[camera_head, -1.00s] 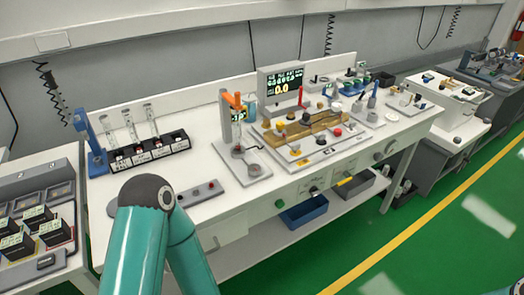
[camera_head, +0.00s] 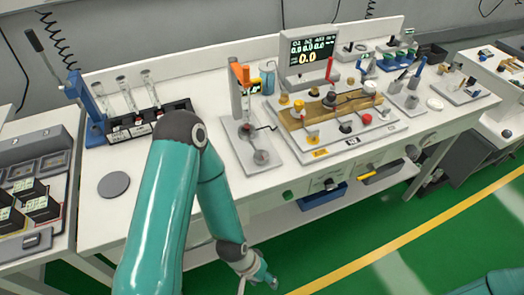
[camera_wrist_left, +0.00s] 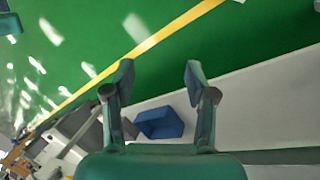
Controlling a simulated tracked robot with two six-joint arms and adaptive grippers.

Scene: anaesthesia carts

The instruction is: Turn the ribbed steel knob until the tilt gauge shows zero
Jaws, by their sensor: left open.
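A round grey knob (camera_head: 412,152) sits on the front face of the white bench, toward its right end; it looks like the steel knob, but its ribs are too small to make out. I cannot pick out a tilt gauge with certainty. My left gripper (camera_head: 266,281) hangs low in front of the bench, over the green floor, left of and well apart from the knob. In the left wrist view its two fingers (camera_wrist_left: 159,72) are spread and nothing is between them. My right gripper is not in view.
The white bench (camera_head: 215,200) carries a display (camera_head: 308,52) reading 0.0, an orange-topped stand (camera_head: 240,77) and a crowded board. A blue bin (camera_head: 322,200) sits under the bench front, also in the left wrist view (camera_wrist_left: 160,123). The green floor ahead is clear.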

